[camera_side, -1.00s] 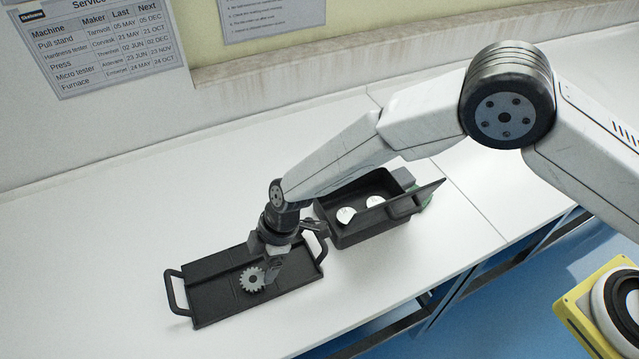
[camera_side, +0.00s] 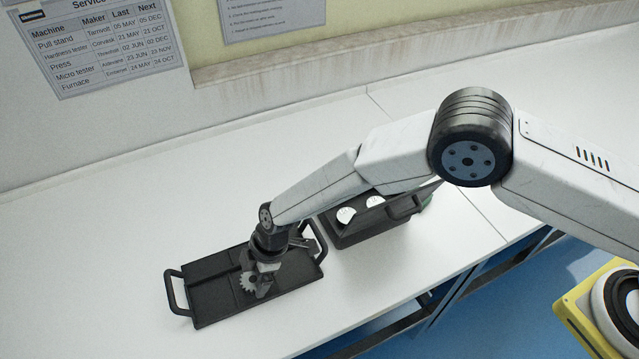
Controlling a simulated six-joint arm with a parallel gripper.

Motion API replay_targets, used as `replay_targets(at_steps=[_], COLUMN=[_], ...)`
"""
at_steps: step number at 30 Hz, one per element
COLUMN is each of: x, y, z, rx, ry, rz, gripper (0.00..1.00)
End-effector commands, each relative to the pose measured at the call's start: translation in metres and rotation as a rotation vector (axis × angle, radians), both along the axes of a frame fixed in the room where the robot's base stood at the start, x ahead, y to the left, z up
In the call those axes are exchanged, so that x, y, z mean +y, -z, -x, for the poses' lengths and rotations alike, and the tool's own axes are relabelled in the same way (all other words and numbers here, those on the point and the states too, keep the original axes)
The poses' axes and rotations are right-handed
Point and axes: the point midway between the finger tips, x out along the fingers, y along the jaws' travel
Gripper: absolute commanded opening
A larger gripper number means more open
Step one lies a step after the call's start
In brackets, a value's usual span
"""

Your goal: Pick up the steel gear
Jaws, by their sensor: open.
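The steel gear (camera_side: 247,282) is a small grey toothed disc on the black tray (camera_side: 205,300) with two end handles. Its right part is hidden behind my gripper. My gripper (camera_side: 262,290) points down over the tray, right at the gear, with its fingers low near the tray floor. The jaws are open. I cannot tell whether a finger touches the gear or whether the gear lies between the fingers.
A black open box (camera_side: 350,234) with two pale round discs (camera_side: 346,215) stands right of the tray, partly hidden by my arm. The white bench (camera_side: 90,240) is clear to the left. Its front edge lies below the tray. A yellow-framed object (camera_side: 570,310) is at lower right.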

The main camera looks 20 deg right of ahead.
Motion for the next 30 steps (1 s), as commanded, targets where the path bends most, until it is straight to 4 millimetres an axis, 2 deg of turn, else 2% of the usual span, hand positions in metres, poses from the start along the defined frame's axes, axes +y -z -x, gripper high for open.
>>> replay_targets(at_steps=[15,16,21,24,30], x=[0.0002,0.0002,0.0002,0.0005,0.0006], y=[0.0008,0.0008,0.0007,0.0,0.0], z=[0.0,0.0,-0.0001,-0.0005,-0.0005], rx=[0.0,0.0,0.0,-0.001,-0.001], ry=[0.0,0.0,0.0,0.0,0.0], rz=[0.0,0.0,0.0,-0.001,-0.001], gripper=[0.9,0.87,0.33,0.06,0.06])
